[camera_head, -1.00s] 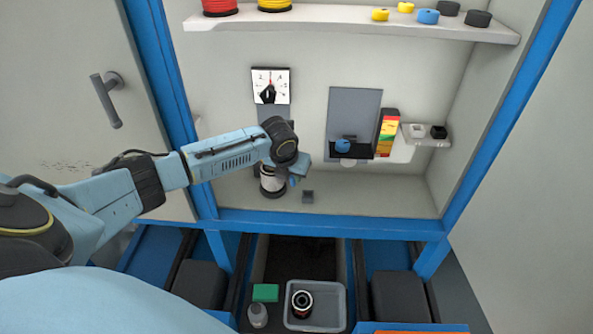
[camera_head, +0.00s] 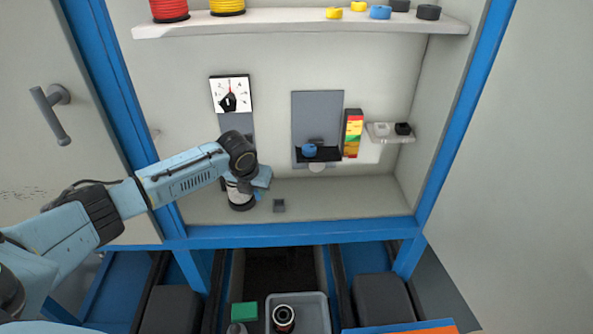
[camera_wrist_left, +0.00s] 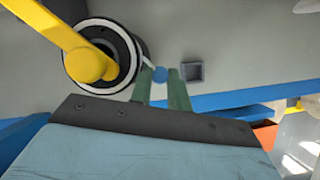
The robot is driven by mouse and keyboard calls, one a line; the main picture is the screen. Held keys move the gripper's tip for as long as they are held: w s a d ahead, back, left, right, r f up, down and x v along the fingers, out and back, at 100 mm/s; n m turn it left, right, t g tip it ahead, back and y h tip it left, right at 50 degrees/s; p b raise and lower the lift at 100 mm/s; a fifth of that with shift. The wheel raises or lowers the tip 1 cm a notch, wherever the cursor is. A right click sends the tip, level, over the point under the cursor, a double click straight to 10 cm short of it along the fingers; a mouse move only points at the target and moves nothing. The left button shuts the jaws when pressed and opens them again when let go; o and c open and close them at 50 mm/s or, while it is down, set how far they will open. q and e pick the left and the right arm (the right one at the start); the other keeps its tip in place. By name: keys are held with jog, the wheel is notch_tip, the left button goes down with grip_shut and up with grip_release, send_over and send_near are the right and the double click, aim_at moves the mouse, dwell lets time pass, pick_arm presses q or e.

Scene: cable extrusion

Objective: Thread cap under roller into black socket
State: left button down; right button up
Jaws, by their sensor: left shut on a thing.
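My left gripper (camera_head: 261,184) is over the cabinet floor, beside the white and black spool (camera_head: 239,198). In the left wrist view its two green fingers (camera_wrist_left: 161,88) are closed around a small blue cap (camera_wrist_left: 160,74) at their tips. A white strand runs from the spool (camera_wrist_left: 128,32) towards the cap. The small dark square socket (camera_head: 279,205) stands on the floor right of the gripper. In the left wrist view the socket (camera_wrist_left: 192,71) is just right of the fingers, apart from the cap. I cannot pick out the roller surely. My right gripper is not in view.
A yellow arm (camera_wrist_left: 75,42) reaches over the spool. A dial (camera_head: 231,94) and a grey panel with a black ledge (camera_head: 326,154) are on the back wall. Red and yellow spools sit on the upper shelf (camera_head: 300,25). A grey bin (camera_head: 313,312) is below. The floor right of the socket is clear.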

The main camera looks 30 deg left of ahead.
pick_arm(q)
jog(key=shift+a, duration=0.15)
notch_tip(320, 180, up, 5)
jog(key=p, duration=0.5)
jog(key=shift+r, duration=0.15)
